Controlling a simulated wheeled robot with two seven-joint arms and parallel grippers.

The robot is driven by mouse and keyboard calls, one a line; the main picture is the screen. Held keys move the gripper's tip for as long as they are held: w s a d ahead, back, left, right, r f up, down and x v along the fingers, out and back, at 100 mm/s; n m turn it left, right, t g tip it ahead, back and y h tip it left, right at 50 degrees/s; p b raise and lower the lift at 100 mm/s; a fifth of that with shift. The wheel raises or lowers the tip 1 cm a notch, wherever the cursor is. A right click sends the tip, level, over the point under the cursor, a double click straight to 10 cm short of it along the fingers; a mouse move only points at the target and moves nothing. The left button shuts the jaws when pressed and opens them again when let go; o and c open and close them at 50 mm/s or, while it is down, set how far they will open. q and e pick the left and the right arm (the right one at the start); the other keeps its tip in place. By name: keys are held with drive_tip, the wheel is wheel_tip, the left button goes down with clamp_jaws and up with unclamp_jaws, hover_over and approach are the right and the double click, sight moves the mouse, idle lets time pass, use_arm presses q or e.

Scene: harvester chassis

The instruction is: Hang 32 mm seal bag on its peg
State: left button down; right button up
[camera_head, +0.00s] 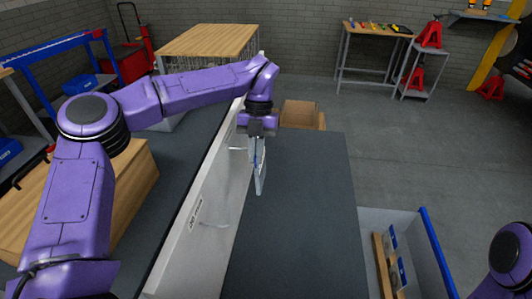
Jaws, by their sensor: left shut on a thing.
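My left gripper (258,138) points down and is shut on a pale, thin bag (260,172). The bag hangs below the fingers, seen nearly edge-on, and its print cannot be read. It is just right of an upright light grey panel (216,188). A thin metal peg (214,225) sticks out low on the panel, beside a small label (195,214) too small to read. Another peg (238,148) shows farther along, left of the gripper. The bag appears apart from both pegs. Only a purple part of my right arm shows at lower right; its gripper is out of view.
A dark flat top (295,215) lies right of the panel, mostly bare. A cardboard box (302,114) stands beyond it. A blue-edged bin (388,220) with packets is at lower right. Wooden-topped tables stand behind, and open floor lies to the right.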

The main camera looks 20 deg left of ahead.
use_arm(q)
drive_tip(key=a, duration=0.1)
drive_tip(key=s+a+f, duration=0.1)
drive_tip(key=a, duration=0.2)
drive_tip(key=shift+s+a+f, duration=0.2)
drive_tip(key=shift+f, duration=0.05)
idle(0.3)
drive_tip(key=shift+f, duration=0.1)
drive_tip(key=c, duration=1.3)
unclamp_jaws()
drive_tip(key=shift+o, duration=0.2)
drive_tip(key=v, duration=1.1)
